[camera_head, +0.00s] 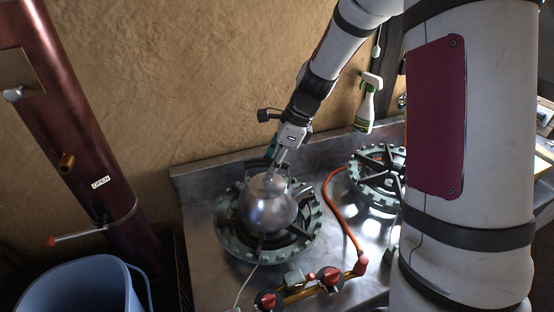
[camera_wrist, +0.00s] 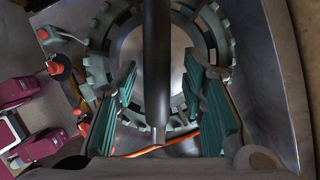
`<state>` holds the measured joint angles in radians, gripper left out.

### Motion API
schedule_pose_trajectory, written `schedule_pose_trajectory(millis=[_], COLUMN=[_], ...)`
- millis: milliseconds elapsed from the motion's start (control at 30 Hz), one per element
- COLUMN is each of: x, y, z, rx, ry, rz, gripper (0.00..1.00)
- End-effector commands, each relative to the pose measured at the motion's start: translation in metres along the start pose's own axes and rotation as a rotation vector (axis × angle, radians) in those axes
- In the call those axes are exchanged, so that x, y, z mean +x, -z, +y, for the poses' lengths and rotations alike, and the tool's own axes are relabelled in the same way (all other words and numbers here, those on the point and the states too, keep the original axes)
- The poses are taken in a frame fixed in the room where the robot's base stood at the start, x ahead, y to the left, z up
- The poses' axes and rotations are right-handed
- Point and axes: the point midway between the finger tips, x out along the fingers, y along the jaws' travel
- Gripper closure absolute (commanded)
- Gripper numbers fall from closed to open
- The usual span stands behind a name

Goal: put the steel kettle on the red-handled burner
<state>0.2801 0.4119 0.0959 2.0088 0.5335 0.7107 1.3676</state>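The steel kettle (camera_head: 268,208) stands upright on the left burner (camera_head: 310,240), a green-grey ring with dark grate bars. My gripper (camera_head: 278,162) points down at the kettle's top. In the wrist view, the dark kettle handle (camera_wrist: 157,60) runs between my gripper's two teal-padded fingers (camera_wrist: 162,85), which stand apart with a gap on each side. The kettle's round body (camera_wrist: 127,48) lies below the handle. A right burner (camera_head: 372,172) is bare and partly hidden by my arm. Red-and-black knobs (camera_head: 331,279) sit on the front gas pipe; which burner each serves is unclear.
An orange hose (camera_head: 334,202) curves between the burners over the steel counter (camera_head: 205,250). A spray bottle (camera_head: 367,105) is behind the right burner. A dark red column (camera_head: 80,130) with a lever and a blue bucket (camera_head: 75,285) stand at the left. A clay wall closes the back.

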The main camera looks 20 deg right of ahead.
Motion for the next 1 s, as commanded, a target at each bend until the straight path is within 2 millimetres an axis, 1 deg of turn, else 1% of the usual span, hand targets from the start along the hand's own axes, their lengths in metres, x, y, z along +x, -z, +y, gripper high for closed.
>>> schedule_pose_trajectory(millis=[167, 267, 367, 700, 833, 1000], x=[-0.001, -0.007, -0.021, -0.089, -0.107, -0.12], y=[0.0, 0.0, 0.0, 0.0, 0.0, -0.001], z=[0.0, -0.001, -0.001, -0.002, -0.001, 0.001], rx=[0.0, -0.001, 0.0, -0.001, 0.0, -0.012], ry=[0.001, 0.002, 0.004, 0.005, 0.003, 0.003], rz=[0.0, 0.0, -0.001, 0.0, 0.0, 0.002], gripper=[0.62, 0.62, 0.62, 0.62, 0.62, 0.62])
